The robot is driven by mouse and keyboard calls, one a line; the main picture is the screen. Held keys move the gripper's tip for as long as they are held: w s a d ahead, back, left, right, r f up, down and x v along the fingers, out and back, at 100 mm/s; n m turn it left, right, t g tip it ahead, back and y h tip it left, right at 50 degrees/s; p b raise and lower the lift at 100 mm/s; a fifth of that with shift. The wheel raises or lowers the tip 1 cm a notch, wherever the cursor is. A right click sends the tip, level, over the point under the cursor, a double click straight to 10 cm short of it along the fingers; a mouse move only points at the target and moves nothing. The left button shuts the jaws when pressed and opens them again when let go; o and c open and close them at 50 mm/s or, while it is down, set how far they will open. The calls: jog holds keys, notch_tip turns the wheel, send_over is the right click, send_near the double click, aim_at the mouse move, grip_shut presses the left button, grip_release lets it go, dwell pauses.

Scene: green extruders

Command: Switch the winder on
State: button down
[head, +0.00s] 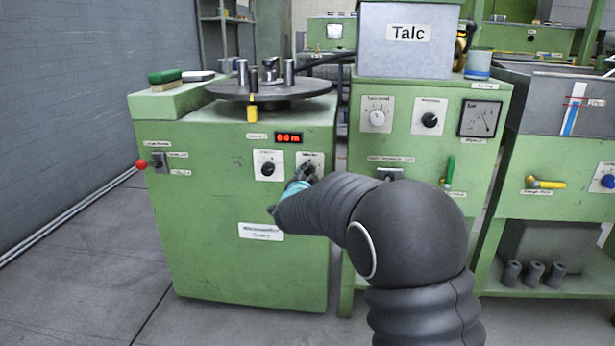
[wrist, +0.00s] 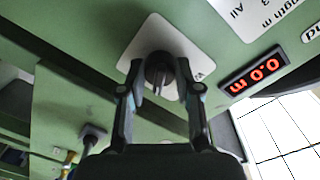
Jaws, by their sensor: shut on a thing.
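The winder (head: 200,230) is the green cabinet at left in the head view, with a round grey turntable (head: 270,88) on top. Its red display (head: 288,138) reads about 0.0 m and also shows in the wrist view (wrist: 252,74). Below the display are a left knob (head: 267,168) and a right knob on a pale plate (head: 314,158). My gripper (head: 307,174) is at the right knob. In the wrist view, the two fingers (wrist: 160,88) are closed on either side of the dark knob (wrist: 159,68). My gripper partly hides the knob in the head view.
A lever with a red ball (head: 141,164) sticks out at the winder's left. A talc machine (head: 405,105) with knobs, a gauge and a green handle (head: 450,169) stands close at right. Open floor (head: 80,260) lies left of the winder.

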jog(key=c, duration=0.8)
grip_release()
jog(key=shift+s, duration=0.1)
jog(key=shift+s+a+r, duration=0.1)
jog(key=shift+s+a, duration=0.05)
jog(key=shift+s, duration=1.8)
jog(key=shift+s+a+r, duration=0.1)
jog(key=shift+s, duration=1.9)
jog(key=shift+s+a+r, duration=0.1)
jog(key=shift+s+a, duration=0.05)
jog(key=shift+s, duration=1.8)
